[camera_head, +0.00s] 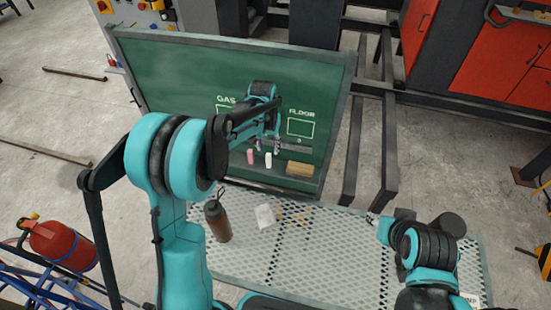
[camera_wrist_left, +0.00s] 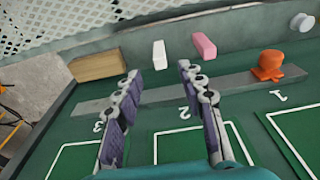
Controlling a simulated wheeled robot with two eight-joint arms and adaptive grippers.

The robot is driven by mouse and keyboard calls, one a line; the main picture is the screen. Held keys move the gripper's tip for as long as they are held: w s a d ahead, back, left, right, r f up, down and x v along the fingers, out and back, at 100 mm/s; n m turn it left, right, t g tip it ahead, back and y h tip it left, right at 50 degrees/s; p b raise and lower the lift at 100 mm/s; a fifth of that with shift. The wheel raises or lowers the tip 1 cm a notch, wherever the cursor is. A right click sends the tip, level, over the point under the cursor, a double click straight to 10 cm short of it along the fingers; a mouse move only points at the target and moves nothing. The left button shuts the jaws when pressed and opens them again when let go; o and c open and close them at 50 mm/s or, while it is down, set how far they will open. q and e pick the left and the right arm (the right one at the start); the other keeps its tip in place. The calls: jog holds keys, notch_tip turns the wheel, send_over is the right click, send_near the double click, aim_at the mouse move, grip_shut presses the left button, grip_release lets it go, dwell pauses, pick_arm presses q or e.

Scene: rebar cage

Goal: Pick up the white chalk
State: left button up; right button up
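The white chalk (camera_head: 268,160) stands out on the ledge at the bottom of the green board (camera_head: 180,75), between a pink chalk (camera_head: 250,157) and a wooden block (camera_head: 299,169). In the left wrist view the white chalk (camera_wrist_left: 159,54) lies just beyond the fingertips, roughly in line with the gap between them. My left gripper (camera_head: 267,147) is in front of the board, just above the chalks; the wrist view shows its two fingers (camera_wrist_left: 160,72) apart with nothing between them. My right gripper (camera_head: 373,219) is over the mesh table, small and partly hidden by its arm.
A brown bottle (camera_head: 218,221) and a white item (camera_head: 265,216) are on the mesh table (camera_head: 290,265) below the board.

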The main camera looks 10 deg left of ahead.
aim_at(268, 155)
pick_arm(q)
jog(key=f+b, duration=0.1)
jog(key=f, duration=0.1)
jog(key=f+b, duration=0.1)
jog(key=f, duration=0.2)
jog(key=f+b, duration=0.1)
jog(key=f, duration=0.1)
jog(key=shift+w+f, duration=0.4)
jog(key=shift+r, duration=0.1)
grip_shut()
